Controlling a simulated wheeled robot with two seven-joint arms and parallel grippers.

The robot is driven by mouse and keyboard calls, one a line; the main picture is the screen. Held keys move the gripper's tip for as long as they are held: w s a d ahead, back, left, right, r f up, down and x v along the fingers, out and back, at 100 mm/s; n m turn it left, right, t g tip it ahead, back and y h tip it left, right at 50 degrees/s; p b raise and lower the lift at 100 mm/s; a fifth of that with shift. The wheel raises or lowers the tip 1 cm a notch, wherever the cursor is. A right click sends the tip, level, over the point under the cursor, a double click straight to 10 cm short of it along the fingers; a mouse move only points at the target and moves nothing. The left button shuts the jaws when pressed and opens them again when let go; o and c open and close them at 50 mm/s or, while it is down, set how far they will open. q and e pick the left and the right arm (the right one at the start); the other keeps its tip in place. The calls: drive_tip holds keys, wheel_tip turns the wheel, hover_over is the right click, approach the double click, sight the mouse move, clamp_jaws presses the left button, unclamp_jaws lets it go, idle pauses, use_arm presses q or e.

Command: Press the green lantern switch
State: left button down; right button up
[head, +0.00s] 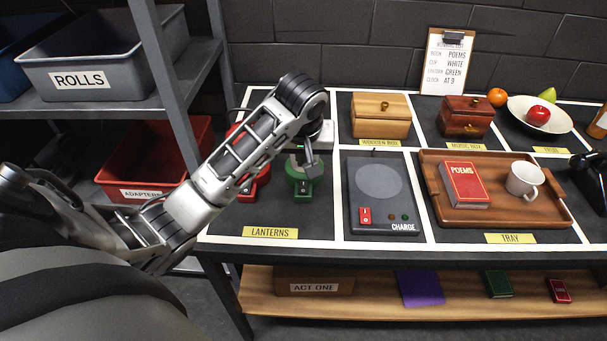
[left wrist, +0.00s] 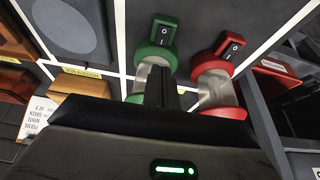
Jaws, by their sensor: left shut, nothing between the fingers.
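The green lantern (head: 304,187) stands in the lanterns section at the left of the table, partly hidden behind my left gripper. Its black switch (head: 303,188) sits on a green base at the near side. In the left wrist view the green lantern (left wrist: 168,24) and its switch (left wrist: 163,35) show beyond the fingers. The red lantern (left wrist: 215,66) stands beside it; in the head view it (head: 262,178) is mostly behind my arm. My left gripper (head: 310,168) is shut and empty, just above the green lantern's base. I cannot tell whether it touches the switch.
Right of the lanterns lies a charge pad (head: 378,216) with a red switch. Further right is a wooden tray (head: 545,212) with a red book and a white cup. Boxes (head: 380,117) stand behind. A metal shelf (head: 172,90) with bins is at the left.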

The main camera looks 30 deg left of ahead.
sight(304, 182)
use_arm(q)
drive_tip(key=x, duration=0.7)
drive_tip(key=shift+s+d+f, duration=0.15)
drive_tip(key=shift+s+f, duration=0.05)
drive_tip(key=shift+f, duration=0.2)
